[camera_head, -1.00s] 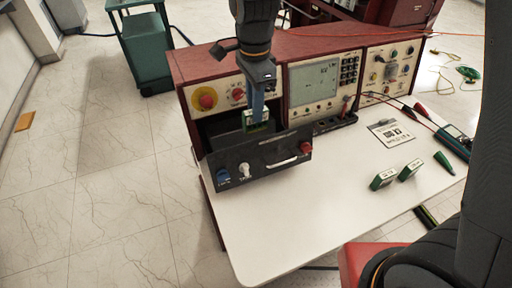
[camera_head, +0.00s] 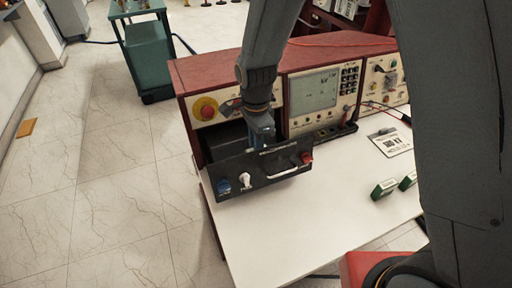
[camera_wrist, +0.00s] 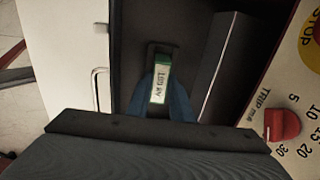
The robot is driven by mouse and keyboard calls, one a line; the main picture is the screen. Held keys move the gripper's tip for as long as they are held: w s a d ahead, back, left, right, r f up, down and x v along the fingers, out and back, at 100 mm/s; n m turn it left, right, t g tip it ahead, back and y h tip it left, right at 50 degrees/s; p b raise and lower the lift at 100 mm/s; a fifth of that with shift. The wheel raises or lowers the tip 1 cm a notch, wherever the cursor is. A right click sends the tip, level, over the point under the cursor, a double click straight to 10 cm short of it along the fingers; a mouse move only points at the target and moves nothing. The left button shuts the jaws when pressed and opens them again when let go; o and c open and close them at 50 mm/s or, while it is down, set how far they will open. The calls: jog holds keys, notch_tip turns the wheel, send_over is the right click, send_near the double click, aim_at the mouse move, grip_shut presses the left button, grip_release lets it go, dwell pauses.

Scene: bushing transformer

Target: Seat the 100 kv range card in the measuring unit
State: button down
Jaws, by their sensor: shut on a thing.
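The measuring unit (camera_head: 190,72) is a red cabinet with an open dark drawer (camera_head: 235,178) at its front left. My gripper (camera_head: 262,140) reaches down into the drawer, just behind its front panel. In the wrist view its blue fingers (camera_wrist: 162,98) are shut on a green-edged card with a white label, the 100 kV range card (camera_wrist: 159,82). The card lies over a dark rectangular slot frame in the drawer floor. I cannot tell how deep it sits. In the head view my gripper and the drawer front hide the card.
Two green-and-white cards (camera_head: 384,188) (camera_head: 408,180) stand on the white table (camera_head: 270,235) at right. A printed 100 kV sheet (camera_head: 391,141) lies behind them. The drawer's front panel and side walls stand close around my gripper. The table's middle is clear.

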jog(key=shift+f, duration=0.45)
jog(key=c, duration=1.6)
grip_release()
notch_tip(320, 180, up, 12)
jog(key=b, duration=0.2)
jog(key=shift+b, duration=0.35)
jog(key=s+d+n, duration=0.3)
jog(key=d+n, duration=0.1)
jog(key=d, duration=0.3)
jog(key=s+d+f+n, duration=0.1)
jog(key=s+d+n, duration=0.2)
jog(key=d, duration=0.5)
jog(key=s+d+f+n+t, duration=0.1)
jog(key=s+d+n, duration=0.3)
jog(key=d, duration=0.3)
jog(key=shift+d+f+n, duration=0.2)
jog(key=shift+d+n, duration=0.1)
jog(key=shift+n, duration=0.6)
